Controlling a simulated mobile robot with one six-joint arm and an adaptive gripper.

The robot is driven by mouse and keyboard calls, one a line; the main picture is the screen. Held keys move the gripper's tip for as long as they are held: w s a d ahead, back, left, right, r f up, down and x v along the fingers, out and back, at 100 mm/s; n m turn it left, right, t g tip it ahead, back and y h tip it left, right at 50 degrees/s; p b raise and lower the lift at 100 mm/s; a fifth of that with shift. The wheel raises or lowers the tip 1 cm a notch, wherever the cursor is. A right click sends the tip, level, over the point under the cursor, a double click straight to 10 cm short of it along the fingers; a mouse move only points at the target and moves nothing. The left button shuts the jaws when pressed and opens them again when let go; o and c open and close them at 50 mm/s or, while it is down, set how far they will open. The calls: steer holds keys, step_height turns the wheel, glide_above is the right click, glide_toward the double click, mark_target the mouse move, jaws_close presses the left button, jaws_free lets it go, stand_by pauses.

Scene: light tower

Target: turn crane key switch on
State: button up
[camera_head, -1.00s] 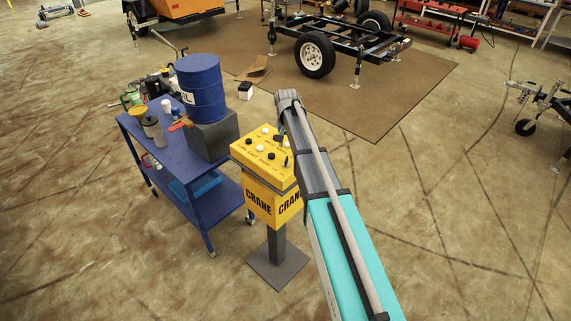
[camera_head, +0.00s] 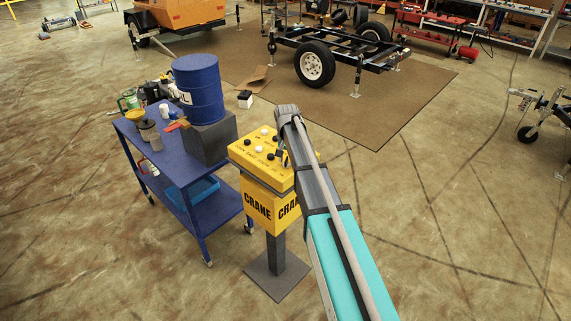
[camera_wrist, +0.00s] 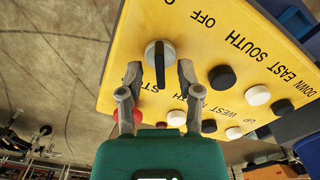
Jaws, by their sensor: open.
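The yellow crane control box (camera_head: 258,205) stands on a grey post, with "CRANE" on its sides. In the wrist view, its yellow panel (camera_wrist: 205,50) shows a round key switch (camera_wrist: 160,56) with a grey rim and a dark bar across it. "OFF" is printed to its upper right; another label is cut off at the top edge. My gripper (camera_wrist: 158,70) is open, with one fingertip on each side of the switch's lower part. I cannot tell whether the fingers touch it. In the head view, my gripper (camera_head: 282,158) is at the panel's right part, mostly hidden by my arm.
Several black and white buttons and a red button (camera_wrist: 126,131) sit close to my fingers. A blue cart (camera_head: 186,180) with a blue barrel (camera_head: 199,88) stands left of the box. The floor to the right is open.

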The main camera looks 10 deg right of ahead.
steer(key=shift+f, duration=0.35)
jaws_close()
